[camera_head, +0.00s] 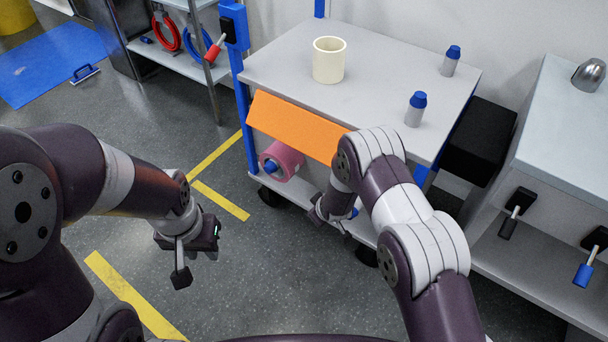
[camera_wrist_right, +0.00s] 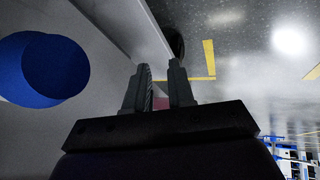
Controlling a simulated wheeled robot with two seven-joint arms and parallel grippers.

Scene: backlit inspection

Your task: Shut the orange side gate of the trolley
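The orange side gate (camera_head: 295,126) hangs tilted outward along the near side of the grey-topped trolley (camera_head: 390,62). Its right end is hidden behind my right arm. My right gripper (camera_head: 328,212) is low beside the trolley's lower deck, below the gate and apart from it, partly hidden by my arm. In the right wrist view its two fingers (camera_wrist_right: 160,78) stand apart with nothing between them. My left gripper (camera_head: 196,250) is left of the trolley above the floor, fingers apart and empty.
A cream cup (camera_head: 329,60) and two blue-capped bottles (camera_head: 416,108) stand on the trolley top. A pink roll (camera_head: 281,161) sits below the gate. A side bench (camera_head: 565,130) stands at right.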

